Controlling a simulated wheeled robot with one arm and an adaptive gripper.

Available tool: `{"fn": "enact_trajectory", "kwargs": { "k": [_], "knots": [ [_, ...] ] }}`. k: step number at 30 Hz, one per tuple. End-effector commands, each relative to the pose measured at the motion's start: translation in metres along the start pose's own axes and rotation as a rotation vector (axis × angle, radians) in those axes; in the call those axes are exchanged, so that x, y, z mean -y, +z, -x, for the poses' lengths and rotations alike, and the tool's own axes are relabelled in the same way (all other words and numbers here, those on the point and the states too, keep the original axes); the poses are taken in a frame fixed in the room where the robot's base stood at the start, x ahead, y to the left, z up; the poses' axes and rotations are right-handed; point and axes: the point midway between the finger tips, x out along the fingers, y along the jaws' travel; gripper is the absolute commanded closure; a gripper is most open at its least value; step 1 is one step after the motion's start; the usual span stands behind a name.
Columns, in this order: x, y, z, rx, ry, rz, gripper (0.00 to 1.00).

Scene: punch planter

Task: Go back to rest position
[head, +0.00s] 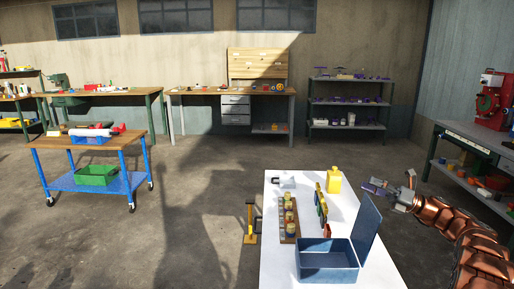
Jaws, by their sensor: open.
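My copper-coloured arm reaches in from the lower right of the head view. My gripper (373,187) is at its end, pointing left, just off the right edge of the white table (280,262). It is open, and nothing shows between its fingers, though they are small in this view. It is apart from the yellow bottle (334,181), which stands to its left at the table's far end. The blue metal box (328,266) stands nearer on the table with its lid raised on the right side.
A wooden rack (290,231) with several round pieces and a row of coloured tools (321,203) stand on the white table. A blue cart (90,150) is at the left. Workbenches and shelves line the walls. The floor between is mostly clear.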

Motion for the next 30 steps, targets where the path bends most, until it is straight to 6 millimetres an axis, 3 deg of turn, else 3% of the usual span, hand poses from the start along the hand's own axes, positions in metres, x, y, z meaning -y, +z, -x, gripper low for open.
{"fn": "enact_trajectory", "kwargs": {
  "k": [3, 15, 21, 30],
  "knots": [
    [-0.007, -0.005, -0.033, -0.062, -0.039, 0.048, 0.42],
    [-0.038, -0.053, -0.12, -0.319, -0.127, 0.249, 0.42],
    [-0.064, -0.091, -0.154, -0.48, -0.135, 0.372, 0.42],
    [-0.115, -0.156, -0.182, -0.742, -0.096, 0.578, 0.42]
  ]
}}
